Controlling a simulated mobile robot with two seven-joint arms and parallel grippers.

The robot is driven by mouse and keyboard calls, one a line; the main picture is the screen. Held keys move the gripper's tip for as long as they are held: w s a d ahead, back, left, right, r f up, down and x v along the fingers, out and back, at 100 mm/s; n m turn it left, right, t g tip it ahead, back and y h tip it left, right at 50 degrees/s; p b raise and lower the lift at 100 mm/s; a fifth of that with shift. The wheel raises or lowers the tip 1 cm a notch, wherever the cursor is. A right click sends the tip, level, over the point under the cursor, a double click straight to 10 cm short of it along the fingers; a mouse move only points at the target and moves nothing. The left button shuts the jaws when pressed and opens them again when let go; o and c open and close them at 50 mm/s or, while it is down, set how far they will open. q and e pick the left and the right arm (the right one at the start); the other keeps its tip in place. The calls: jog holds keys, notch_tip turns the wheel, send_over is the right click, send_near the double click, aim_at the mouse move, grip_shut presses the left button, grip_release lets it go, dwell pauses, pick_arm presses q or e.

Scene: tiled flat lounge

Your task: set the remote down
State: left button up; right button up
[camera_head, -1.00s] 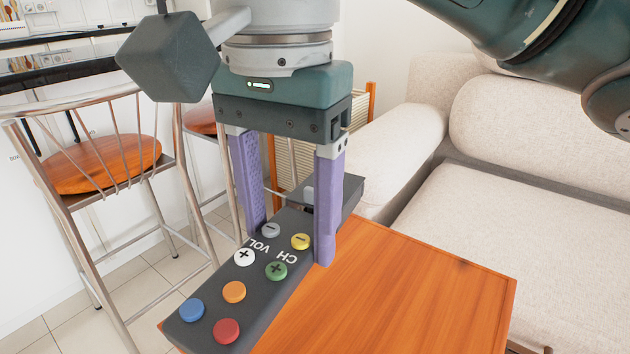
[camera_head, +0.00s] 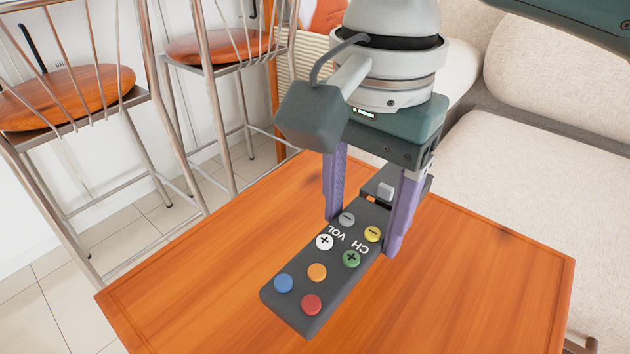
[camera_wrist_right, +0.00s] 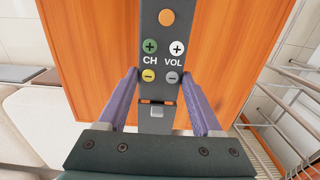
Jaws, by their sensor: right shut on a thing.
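The remote (camera_head: 334,284) is long and dark grey with coloured buttons and CH and VOL marks. In the head view it is over the wooden table (camera_head: 190,275), its near end pointing to the lower left. My right gripper (camera_head: 363,237) is shut on it from above, one purple finger on each long side. The right wrist view shows the remote (camera_wrist_right: 157,52) between the fingers (camera_wrist_right: 159,76), with table top behind it. I cannot tell whether its underside touches the table. My left gripper is not in view.
A beige sofa (camera_head: 530,170) stands along the right side of the table. Two metal bar stools with wooden seats (camera_head: 70,95) stand at the left. The table top is bare in front of the remote and on both sides.

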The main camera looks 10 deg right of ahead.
aim_at(362, 224)
notch_tip(362, 224, down, 4)
jog(key=shift+r+b, duration=0.15)
jog(key=shift+b, duration=0.4)
notch_tip(362, 224, down, 4)
jog(key=b, duration=0.2)
jog(key=shift+w+b, duration=0.1)
jog(key=shift+b, duration=0.2)
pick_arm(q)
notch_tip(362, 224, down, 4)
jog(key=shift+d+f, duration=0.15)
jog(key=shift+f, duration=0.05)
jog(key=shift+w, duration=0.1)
pick_arm(e)
jog(key=o, duration=1.5)
jog(key=shift+f, duration=0.2)
jog(key=shift+r, duration=0.1)
